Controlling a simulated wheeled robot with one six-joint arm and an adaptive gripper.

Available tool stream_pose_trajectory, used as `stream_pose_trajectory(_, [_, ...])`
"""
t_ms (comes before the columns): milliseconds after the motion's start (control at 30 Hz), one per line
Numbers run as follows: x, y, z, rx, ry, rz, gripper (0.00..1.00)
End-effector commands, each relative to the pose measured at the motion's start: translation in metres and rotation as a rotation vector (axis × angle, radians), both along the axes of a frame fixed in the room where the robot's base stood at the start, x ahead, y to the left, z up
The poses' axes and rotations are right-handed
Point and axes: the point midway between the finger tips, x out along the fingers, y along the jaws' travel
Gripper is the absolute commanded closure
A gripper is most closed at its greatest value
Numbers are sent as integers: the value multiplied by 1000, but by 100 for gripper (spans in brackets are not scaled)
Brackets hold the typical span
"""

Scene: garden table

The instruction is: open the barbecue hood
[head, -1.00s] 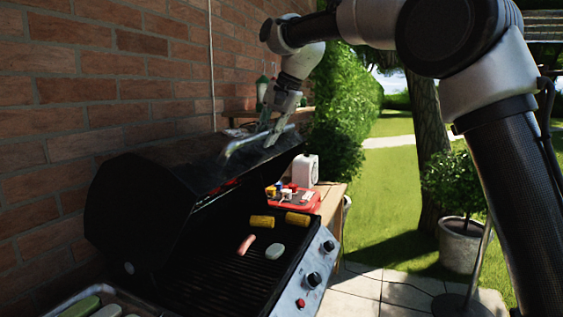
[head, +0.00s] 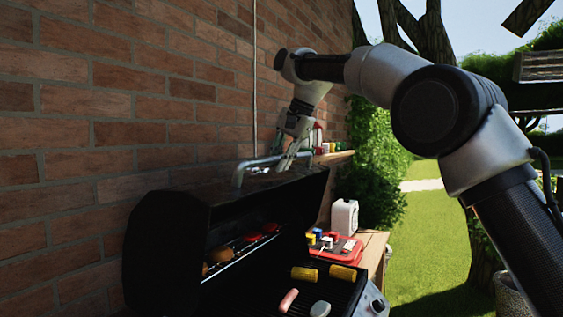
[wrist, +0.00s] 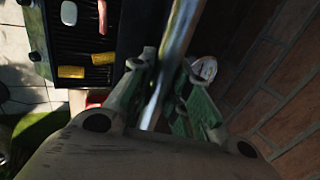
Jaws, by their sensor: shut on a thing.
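The barbecue hood (head: 163,250) is black and stands raised, with the grill and a warming rack visible beneath it. Its metal bar handle (head: 240,172) runs along the hood's upper edge. My gripper (head: 288,160) is at the right part of the handle. In the wrist view the handle (wrist: 180,35) passes between the two green fingers of my gripper (wrist: 170,105), which are shut on it. On the grill lie two yellow corn pieces (head: 304,273), a sausage (head: 288,300) and a pale oval piece (head: 320,309).
A brick wall (head: 120,100) stands close behind the hood. To the right, a wooden side table (head: 374,247) holds a red tray (head: 350,251) with small items and a white box-like object (head: 344,217). A small shelf (head: 335,156) holds jars. Lawn lies open beyond.

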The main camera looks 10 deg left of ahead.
Motion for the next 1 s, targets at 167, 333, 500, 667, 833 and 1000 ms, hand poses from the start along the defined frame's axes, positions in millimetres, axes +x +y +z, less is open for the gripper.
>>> stream_pose_trajectory(167, [-1,0,0,0,2,2,73])
stream_pose_trajectory(333, [-1,0,0,-1,1,1,59])
stream_pose_trajectory(500, [0,0,0,-1,1,0,59])
stream_pose_trajectory(667, [-1,-3,5,0,0,0,59])
stream_pose_trajectory(833, [-5,-13,30,2,-3,-1,59])
stream_pose_trajectory(1000, [-11,-29,68,3,-3,0,59])
